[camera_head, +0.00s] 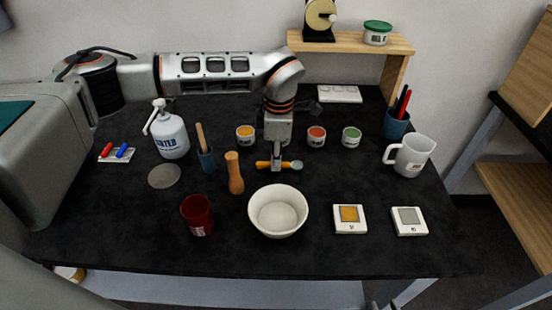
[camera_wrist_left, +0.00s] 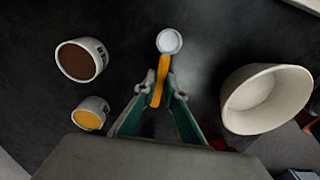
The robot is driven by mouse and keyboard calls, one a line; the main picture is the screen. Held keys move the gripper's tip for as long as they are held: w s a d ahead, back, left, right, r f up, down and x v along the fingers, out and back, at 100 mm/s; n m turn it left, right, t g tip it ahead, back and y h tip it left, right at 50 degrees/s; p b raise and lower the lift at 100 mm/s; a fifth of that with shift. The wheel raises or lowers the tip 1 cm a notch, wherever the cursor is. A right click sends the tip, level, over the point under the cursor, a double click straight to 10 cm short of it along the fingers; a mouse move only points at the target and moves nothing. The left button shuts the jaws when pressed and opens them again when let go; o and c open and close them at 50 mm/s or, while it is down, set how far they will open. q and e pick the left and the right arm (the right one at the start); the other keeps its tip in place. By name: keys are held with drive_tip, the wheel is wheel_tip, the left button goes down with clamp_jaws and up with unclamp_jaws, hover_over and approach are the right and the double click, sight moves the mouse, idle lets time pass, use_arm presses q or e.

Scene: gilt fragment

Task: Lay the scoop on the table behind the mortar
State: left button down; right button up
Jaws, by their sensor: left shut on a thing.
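The scoop, with an orange handle and a pale grey round bowl (camera_head: 297,165), lies level behind the white mortar (camera_head: 278,212), its bowl end to the right. My left gripper (camera_head: 277,166) points down over it and is shut on the handle. In the left wrist view the fingertips (camera_wrist_left: 160,92) close around the orange handle (camera_wrist_left: 157,94), with the bowl beyond them. The mortar (camera_wrist_left: 264,99) stands to the right there, apart from the scoop. I cannot tell whether the scoop touches the table. My right gripper is not in view.
Yellow (camera_head: 245,134), red (camera_head: 316,136) and green (camera_head: 351,137) pots stand behind the scoop. The table (camera_head: 340,178) is clear to the right of the scoop.

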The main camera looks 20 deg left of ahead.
use_arm(q)
drive_tip(key=c, duration=2.1)
unclamp_jaws()
drive_tip(key=shift+f, duration=0.15)
wheel_tip(320, 180, up, 12)
drive_tip(key=shift+d+r, duration=0.2)
drive_tip(key=shift+f, duration=0.1)
